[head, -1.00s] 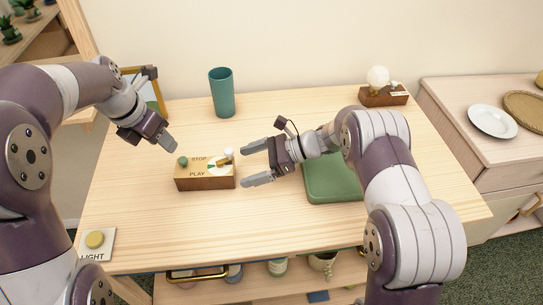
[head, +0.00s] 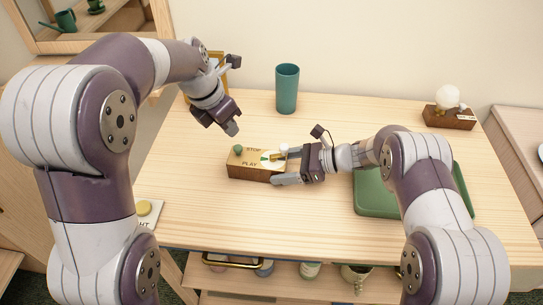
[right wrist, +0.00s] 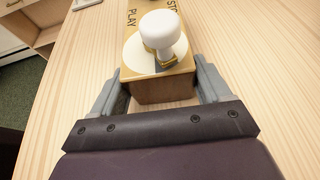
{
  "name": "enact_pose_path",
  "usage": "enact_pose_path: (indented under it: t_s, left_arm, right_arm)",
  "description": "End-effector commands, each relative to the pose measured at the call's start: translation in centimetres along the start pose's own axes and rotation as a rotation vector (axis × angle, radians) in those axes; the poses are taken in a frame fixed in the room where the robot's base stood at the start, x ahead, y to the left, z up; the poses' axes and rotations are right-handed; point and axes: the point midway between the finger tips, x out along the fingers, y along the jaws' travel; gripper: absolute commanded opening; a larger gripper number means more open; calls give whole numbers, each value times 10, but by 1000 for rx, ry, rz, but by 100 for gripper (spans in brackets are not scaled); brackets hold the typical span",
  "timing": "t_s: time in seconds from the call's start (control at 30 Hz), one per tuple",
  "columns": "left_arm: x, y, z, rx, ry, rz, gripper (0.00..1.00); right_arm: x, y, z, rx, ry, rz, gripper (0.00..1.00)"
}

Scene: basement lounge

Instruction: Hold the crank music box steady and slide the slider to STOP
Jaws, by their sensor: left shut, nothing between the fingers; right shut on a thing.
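The crank music box (head: 240,171) is a brown wooden block with a pale top marked STOP and PLAY, upright on the table. A green knob (head: 238,149) stands at its left end, beside the word STOP. A white crank knob (head: 284,148) on a gold arm stands at the right end; it also shows in the right wrist view (right wrist: 158,28). My right gripper (head: 287,167) is shut on the box's right end, one finger on the far side and one on the near side. My left gripper (head: 232,130) is shut and empty, above and behind the box's left end.
A teal cup (head: 287,90) stands behind the box. A green tray (head: 375,199) lies right of it, partly under my right arm. A lamp on a wooden base (head: 450,119) is at the back right. A yellow button plate (head: 146,211) is at the front left. The table's front middle is clear.

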Motion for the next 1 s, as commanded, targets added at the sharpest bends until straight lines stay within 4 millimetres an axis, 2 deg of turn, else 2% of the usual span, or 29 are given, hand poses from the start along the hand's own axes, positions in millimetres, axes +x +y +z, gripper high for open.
enact_pose_path:
  t_s: [0.03,0.1,0.3,0.4,0.5,0.67,1.0]
  left_arm:
    - [6,-7,15,145,24,17,0]
    - [9,-5,26,461,73,50,0]
    - [3,16,45,1381,259,95,0]
    - [-4,29,47,1713,350,81,0]
    - [-9,36,46,1933,408,49,0]
    - [-10,36,44,2075,428,14,0]
    - [-8,37,44,2081,427,12,0]
  right_arm:
    - [0,0,0,0,-1,1,32]
    - [0,0,0,-1,-1,1,32]
    - [0,0,0,0,-1,0,32]
    - [0,0,0,0,-1,0,32]
    - [0,0,0,0,-1,1,32]
    - [0,0,0,0,-1,1,32]
    - [0,0,0,-1,-1,0,32]
